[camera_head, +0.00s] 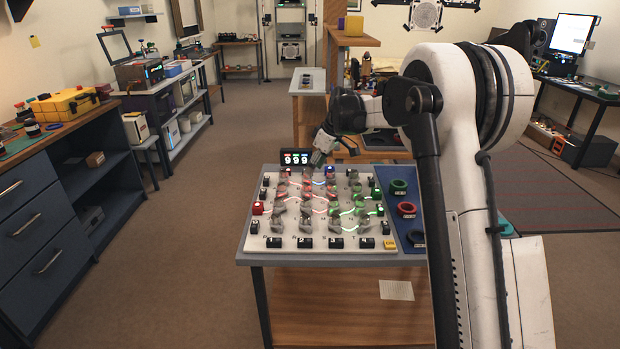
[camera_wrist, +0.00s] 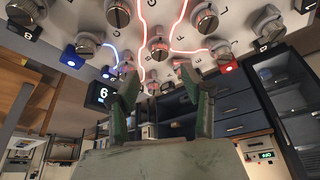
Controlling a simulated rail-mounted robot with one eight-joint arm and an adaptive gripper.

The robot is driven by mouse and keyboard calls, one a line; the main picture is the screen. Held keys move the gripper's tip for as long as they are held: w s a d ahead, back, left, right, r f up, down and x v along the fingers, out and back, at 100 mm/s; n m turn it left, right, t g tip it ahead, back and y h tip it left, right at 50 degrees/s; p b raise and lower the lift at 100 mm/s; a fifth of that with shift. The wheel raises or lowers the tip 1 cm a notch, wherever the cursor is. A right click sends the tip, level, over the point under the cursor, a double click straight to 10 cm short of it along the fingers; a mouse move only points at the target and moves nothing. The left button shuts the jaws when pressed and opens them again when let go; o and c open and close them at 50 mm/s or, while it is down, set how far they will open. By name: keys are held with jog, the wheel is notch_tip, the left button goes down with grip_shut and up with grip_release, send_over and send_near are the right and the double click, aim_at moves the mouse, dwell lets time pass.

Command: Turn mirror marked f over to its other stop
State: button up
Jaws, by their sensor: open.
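A white board (camera_head: 322,229) with rows of grey knob-like mirrors and glowing red, green and blue beam lines lies on the table. My gripper (camera_head: 318,160) is over the far edge of the board, near its small digit display (camera_head: 296,157). In the wrist view my gripper (camera_wrist: 158,78) has its two green fingers apart with nothing between them. A mirror knob (camera_wrist: 159,47) shows just beyond the fingertips, and others, such as one at upper centre (camera_wrist: 205,19), stand around it.
Black numbered blocks line the board's near edge, with a yellow block (camera_head: 390,244) at the corner. Green, red and dark rings (camera_head: 406,209) lie on the blue strip to the right. The digit display (camera_wrist: 101,95) is close left of the fingers in the wrist view.

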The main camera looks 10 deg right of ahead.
jog(key=shift+v, duration=2.2)
jog(key=s+a+r+m+t+h, duration=0.15)
jog(key=s+r, duration=0.25)
jog(key=s, duration=0.4)
jog(key=s+a+r+m, duration=0.1)
jog(key=s+r+m, duration=0.15)
jog(key=s, duration=0.65)
jog(key=s+a+r+m+h, duration=0.1)
jog(key=s+r, duration=0.3)
jog(key=s, duration=0.4)
jog(key=s+f+m+t, duration=0.1)
jog(key=s+f, duration=0.3)
jog(key=s, duration=0.7)
jog(key=s+f+m+t+p, duration=0.1)
jog(key=s+f+m, duration=0.2)
jog(key=s, duration=0.8)
jog(key=shift+s+f+h, duration=0.35)
jog(key=shift+s+h, duration=0.05)
jog(key=shift+h, duration=0.05)
